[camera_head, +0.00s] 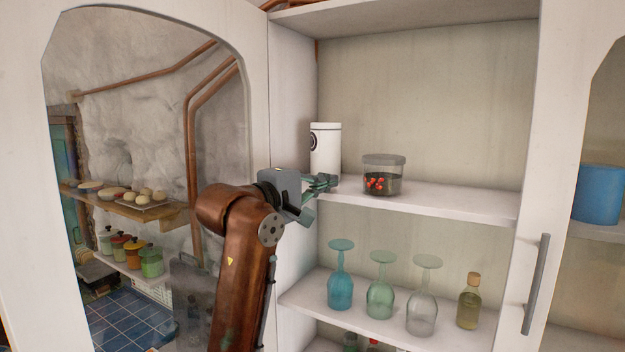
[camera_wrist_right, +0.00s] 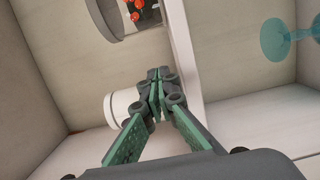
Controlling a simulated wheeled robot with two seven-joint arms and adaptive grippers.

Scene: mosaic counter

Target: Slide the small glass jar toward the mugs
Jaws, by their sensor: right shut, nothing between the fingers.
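The small glass jar (camera_head: 382,182) stands upright on the upper shelf, with a grey lid and dark contents with red pieces. It also shows in part at the top of the right wrist view (camera_wrist_right: 112,22). My right gripper (camera_head: 333,182) is shut and empty at the shelf's left part, in front of the white canister and left of the jar, apart from the jar. In the right wrist view its closed fingertips (camera_wrist_right: 158,76) point toward the jar side, with the canister behind them. I cannot make out any mugs. My left gripper is out of view.
The white canister (camera_head: 326,150) stands behind the gripper on the upper shelf (camera_head: 450,201). The shelf right of the jar is clear. Stemmed glasses (camera_head: 380,297) and a corked bottle (camera_head: 469,303) stand on the shelf below. A blue container (camera_head: 598,195) is at far right.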

